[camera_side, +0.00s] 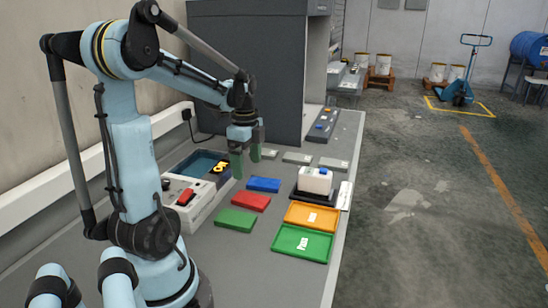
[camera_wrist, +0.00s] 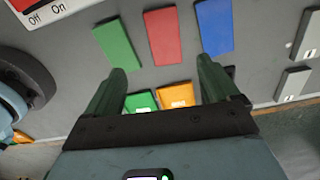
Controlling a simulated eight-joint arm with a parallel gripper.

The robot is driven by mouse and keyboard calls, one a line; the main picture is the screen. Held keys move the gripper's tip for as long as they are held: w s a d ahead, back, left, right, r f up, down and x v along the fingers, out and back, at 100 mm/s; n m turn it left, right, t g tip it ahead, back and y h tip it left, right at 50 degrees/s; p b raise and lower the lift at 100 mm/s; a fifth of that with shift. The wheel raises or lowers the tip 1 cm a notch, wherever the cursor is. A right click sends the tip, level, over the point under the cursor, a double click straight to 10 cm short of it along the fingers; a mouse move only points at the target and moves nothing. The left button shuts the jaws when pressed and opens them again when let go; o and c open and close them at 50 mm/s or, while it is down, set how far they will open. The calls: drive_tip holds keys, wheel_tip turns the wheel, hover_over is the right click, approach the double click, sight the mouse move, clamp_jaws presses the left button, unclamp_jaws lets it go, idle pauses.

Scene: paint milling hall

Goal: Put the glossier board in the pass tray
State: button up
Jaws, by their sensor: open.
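A green board (camera_side: 236,220), a red board (camera_side: 250,201) and a blue board (camera_side: 264,184) lie flat in a row on the grey bench. The wrist view also shows the green board (camera_wrist: 114,43), red board (camera_wrist: 163,36) and blue board (camera_wrist: 215,26). I cannot tell which is glossier. The green tray (camera_side: 285,253), with a white label that seems to read Pass, lies at the bench's front right. An orange tray (camera_side: 293,222) lies just behind it. My gripper (camera_side: 247,169) is open and empty, above the bench beyond the boards. It also shows in the wrist view (camera_wrist: 163,66).
A white device with a blue top (camera_side: 315,181) stands on a black base behind the orange tray. Several grey plates (camera_side: 297,158) lie farther back. A white switch box (camera_side: 184,203) and a dark blue bin (camera_side: 198,163) stand left. A large grey cabinet (camera_side: 240,65) rises behind.

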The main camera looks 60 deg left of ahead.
hover_over(251, 198)
drive_tip(key=f, duration=0.6)
drive_tip(key=shift+s+d, duration=0.3)
drive_tip(key=shift+s, duration=0.05)
drive_tip(key=shift+w+a+f, duration=0.15)
drive_tip(key=shift+f, duration=1.15)
drive_tip(key=shift+w+a+f, duration=0.1)
drive_tip(key=shift+f, duration=1.15)
drive_tip(key=c, duration=1.2)
drive_tip(key=shift+r, duration=0.1)
drive_tip(key=shift+c, duration=0.2)
drive_tip(key=shift+r, duration=0.1)
